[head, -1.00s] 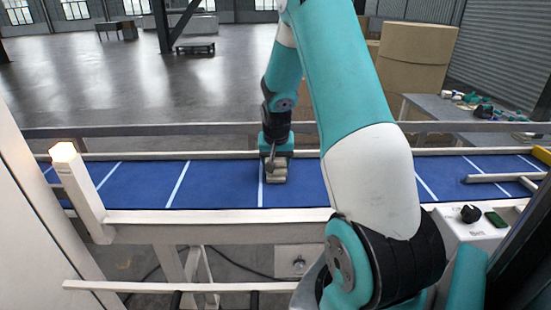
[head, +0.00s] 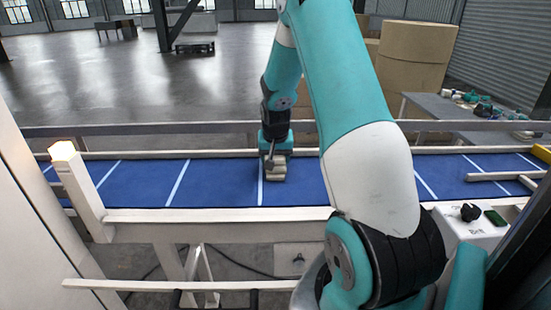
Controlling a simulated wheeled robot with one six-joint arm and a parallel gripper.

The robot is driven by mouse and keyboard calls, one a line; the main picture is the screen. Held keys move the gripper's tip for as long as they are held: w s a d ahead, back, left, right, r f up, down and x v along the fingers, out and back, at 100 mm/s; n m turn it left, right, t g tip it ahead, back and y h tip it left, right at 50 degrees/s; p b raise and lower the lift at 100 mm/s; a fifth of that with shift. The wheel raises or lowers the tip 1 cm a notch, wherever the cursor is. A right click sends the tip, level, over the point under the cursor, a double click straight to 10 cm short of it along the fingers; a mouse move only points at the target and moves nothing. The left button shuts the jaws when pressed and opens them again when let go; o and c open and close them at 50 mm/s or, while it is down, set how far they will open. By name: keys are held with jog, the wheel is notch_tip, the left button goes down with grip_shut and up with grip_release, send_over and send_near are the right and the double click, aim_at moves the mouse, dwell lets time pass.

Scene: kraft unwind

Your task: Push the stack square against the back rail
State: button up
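A small tan stack (head: 276,173) of a few layers sits on the blue belt (head: 225,183), beside a white cross line. The back rail (head: 130,154) is the pale strip along the belt's far edge. My gripper (head: 270,162) is down at the stack, at its left and far side. A dark finger part shows against the stack. The fingers are small and partly hidden, so I cannot tell whether they are open or shut, or whether they touch the stack. The stack's far side is hidden, so its gap to the back rail does not show clearly.
A grey guard rail (head: 190,130) runs behind the belt. A pale front rail (head: 230,215) and a post with a lit top (head: 70,170) stand nearer. A pale bar (head: 500,176) lies over the belt at right, near a control box (head: 465,228). The belt left of the stack is clear.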

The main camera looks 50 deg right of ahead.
jog(key=shift+w+d+r, duration=0.1)
jog(key=shift+w+d, duration=0.35)
dwell(1.6)
jog(key=shift+s+a, duration=0.15)
dwell(0.5)
jog(key=o, duration=1)
jog(key=b+v, duration=0.3)
jog(key=v, duration=1.4)
jog(key=shift+s+a, duration=0.1)
jog(key=shift+s, duration=0.05)
